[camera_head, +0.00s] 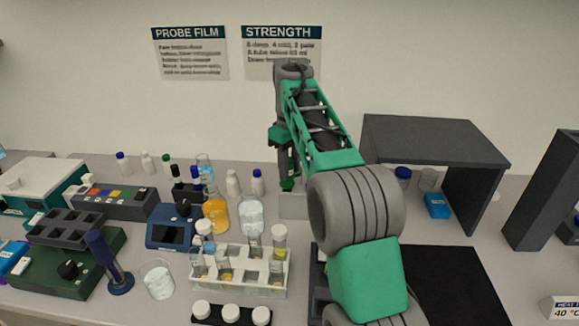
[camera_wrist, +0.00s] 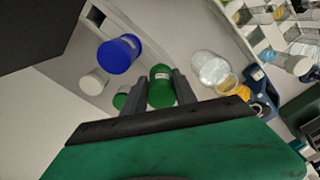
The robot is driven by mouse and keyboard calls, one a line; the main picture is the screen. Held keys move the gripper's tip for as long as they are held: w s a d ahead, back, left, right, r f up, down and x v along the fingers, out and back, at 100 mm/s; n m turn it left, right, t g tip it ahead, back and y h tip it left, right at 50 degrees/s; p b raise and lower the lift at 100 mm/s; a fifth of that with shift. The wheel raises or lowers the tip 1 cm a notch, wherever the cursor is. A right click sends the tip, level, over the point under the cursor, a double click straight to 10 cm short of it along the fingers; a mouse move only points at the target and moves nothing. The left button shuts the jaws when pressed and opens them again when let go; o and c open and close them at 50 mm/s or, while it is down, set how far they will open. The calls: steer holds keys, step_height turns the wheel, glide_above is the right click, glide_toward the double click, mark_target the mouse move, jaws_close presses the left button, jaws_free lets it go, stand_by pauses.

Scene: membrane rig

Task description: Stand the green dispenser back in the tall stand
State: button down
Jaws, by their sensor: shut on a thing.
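The green dispenser (camera_wrist: 161,88) is between the fingers of my gripper (camera_wrist: 166,84), which is shut on it in the wrist view. In the head view my gripper (camera_head: 287,178) points down behind the bottles, and a bit of green shows at its tip. Its lower end is hard to make out. A pale grey block (camera_head: 293,206) stands just below and in front of it, partly hidden by my arm; it may be the tall stand. In the wrist view a pale block with a dark opening (camera_wrist: 95,18) shows at upper left. I cannot tell whether the dispenser touches a stand.
A blue-capped bottle (camera_wrist: 118,54) and a white cap (camera_wrist: 93,82) are close to my gripper. A beaker (camera_head: 251,214), an orange flask (camera_head: 215,214) and a white tube rack (camera_head: 239,283) stand at left. A dark shelf (camera_head: 435,138) stands at right.

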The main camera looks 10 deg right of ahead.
steer(key=shift+f+b, duration=0.45)
stand_by(0.3)
steer(key=c, duration=0.9)
jaws_free()
steer(key=shift+r, duration=0.1)
step_height(320, 180, up, 8)
steer(key=p, duration=0.3)
steer(key=shift+f, duration=0.2)
